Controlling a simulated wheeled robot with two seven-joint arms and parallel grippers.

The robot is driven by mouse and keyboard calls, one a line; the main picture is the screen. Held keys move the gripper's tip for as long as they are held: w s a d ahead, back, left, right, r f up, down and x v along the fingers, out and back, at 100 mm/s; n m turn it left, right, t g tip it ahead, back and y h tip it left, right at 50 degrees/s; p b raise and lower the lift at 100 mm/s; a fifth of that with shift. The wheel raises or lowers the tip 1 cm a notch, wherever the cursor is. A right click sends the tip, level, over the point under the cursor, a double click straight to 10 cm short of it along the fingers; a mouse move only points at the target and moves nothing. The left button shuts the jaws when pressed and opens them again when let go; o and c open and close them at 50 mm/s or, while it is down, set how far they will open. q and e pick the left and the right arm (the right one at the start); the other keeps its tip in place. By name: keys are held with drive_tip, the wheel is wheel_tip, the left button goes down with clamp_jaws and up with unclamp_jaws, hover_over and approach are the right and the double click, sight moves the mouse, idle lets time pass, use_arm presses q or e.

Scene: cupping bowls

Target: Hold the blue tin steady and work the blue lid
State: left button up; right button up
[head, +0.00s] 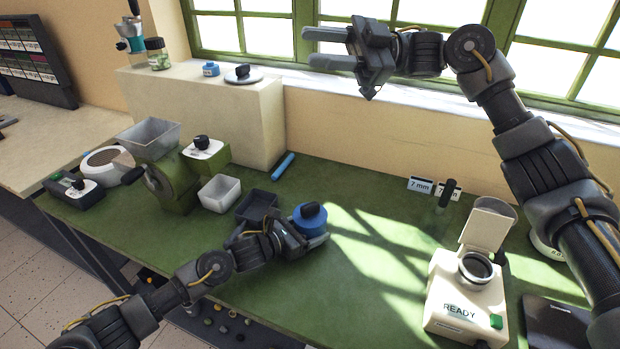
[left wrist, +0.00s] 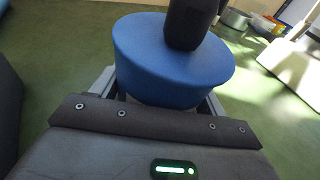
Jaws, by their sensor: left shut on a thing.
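The blue tin with its blue lid (head: 309,222) stands upright on the green bench, with a black knob (head: 310,210) on top. In the left wrist view the blue lid (left wrist: 165,65) and part of the knob (left wrist: 188,22) fill the upper middle. I cannot tell where the lid ends and the tin begins. My left gripper (head: 308,238) is shut on the tin, one finger on each side, below the lid. My right gripper (head: 328,48) is open and empty, raised high before the window, well away from the tin.
A dark square tray (head: 256,205) stands just left of the tin, with a white tray (head: 219,193) beyond. A blue stick (head: 283,166) lies behind. A cream machine marked READY (head: 465,300) stands at right. A small blue jar (head: 210,69) sits on the ledge.

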use_arm(q)
drive_tip(key=shift+f, duration=0.1)
use_arm(e)
drive_tip(key=s+a+f+t+h, duration=0.1)
drive_tip(key=a+f+h, duration=0.45)
drive_tip(key=f, duration=0.55)
drive_tip(key=s+a+f+h, duration=0.2)
drive_tip(key=a+f+h, duration=0.2)
drive_tip(key=a+f, duration=0.45)
use_arm(q)
drive_tip(key=shift+a, duration=0.1)
use_arm(e)
drive_tip(key=w+d+f+t+h, duration=0.1)
drive_tip(key=w+d+f+h, duration=0.1)
drive_tip(key=d+f+h, duration=0.1)
drive_tip(key=w+d+f+m+t+h, duration=0.1)
drive_tip(key=w+d+f+t+h, duration=0.1)
drive_tip(key=d, duration=0.3)
drive_tip(key=w+d+f+t+h, duration=0.2)
drive_tip(key=w+d+f+h, duration=0.1)
drive_tip(key=d+f+h, duration=0.1)
drive_tip(key=shift+f, duration=0.55)
drive_tip(key=shift+f, duration=0.1)
